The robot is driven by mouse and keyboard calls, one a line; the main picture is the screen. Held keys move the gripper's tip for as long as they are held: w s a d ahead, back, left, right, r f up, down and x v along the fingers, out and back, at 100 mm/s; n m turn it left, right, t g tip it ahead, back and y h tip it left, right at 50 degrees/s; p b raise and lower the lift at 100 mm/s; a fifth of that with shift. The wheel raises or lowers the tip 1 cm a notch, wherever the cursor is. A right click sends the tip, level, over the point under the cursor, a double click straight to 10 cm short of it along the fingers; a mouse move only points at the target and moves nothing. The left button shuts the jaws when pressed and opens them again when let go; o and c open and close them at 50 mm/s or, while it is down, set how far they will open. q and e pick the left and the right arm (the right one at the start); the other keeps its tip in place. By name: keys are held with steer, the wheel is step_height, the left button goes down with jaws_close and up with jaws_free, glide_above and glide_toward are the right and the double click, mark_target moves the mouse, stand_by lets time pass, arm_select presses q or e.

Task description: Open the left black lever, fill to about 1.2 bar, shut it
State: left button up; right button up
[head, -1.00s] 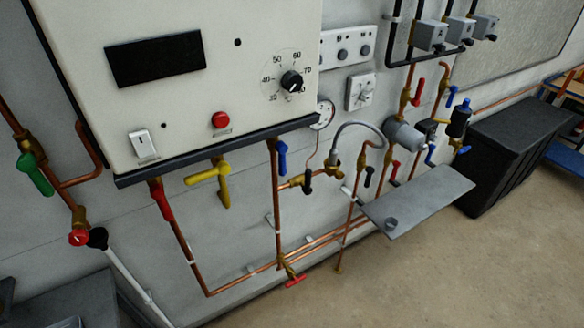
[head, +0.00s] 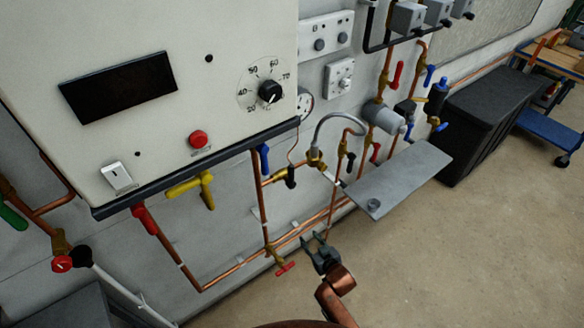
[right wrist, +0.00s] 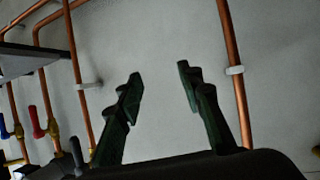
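The left black lever (head: 291,177) hangs down from a brass valve on the left end of the grey braided hose (head: 338,118). A second black lever (head: 350,163) sits on the pipe at the hose's right end. The round pressure gauge (head: 305,104) is partly hidden by the boiler's edge, and its reading is too small to tell. My right gripper (head: 318,243) is below and a little right of the left black lever, apart from it. Its fingers are spread and empty in the right wrist view (right wrist: 160,82). My left gripper is not in view.
The white boiler (head: 185,80) overhangs the pipes. A grey shelf plate (head: 400,180) juts out right of the hose. A red-handled valve (head: 285,268) sits low, left of my gripper. Yellow (head: 190,186) and blue (head: 264,160) levers are nearby.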

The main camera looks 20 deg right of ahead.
steer(key=w+a+r+t+p, duration=0.1)
steer(key=w+r, duration=0.1)
steer(key=r, duration=0.7)
steer(key=w+a+r+t, duration=0.1)
steer(key=w+r+t, duration=0.1)
steer(key=r, duration=0.8)
steer(key=t+y, duration=0.1)
steer(key=t, duration=0.1)
glide_toward(293, 173)
steer(key=w, duration=0.4)
steer(key=shift+w+a+p, duration=0.2)
steer(key=shift+w+a, duration=0.05)
steer(key=shift+w, duration=0.25)
steer(key=shift+w+a+p, duration=0.2)
steer(key=shift+w, duration=0.25)
steer(key=w, duration=0.4)
steer(key=shift+w+a, duration=0.3)
steer(key=shift+a, duration=0.05)
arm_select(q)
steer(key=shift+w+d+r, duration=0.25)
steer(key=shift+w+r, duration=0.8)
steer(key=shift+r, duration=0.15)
arm_select(e)
steer(key=shift+w+f, duration=0.1)
steer(key=shift+w, duration=0.2)
steer(key=shift+c, duration=0.3)
jaws_close()
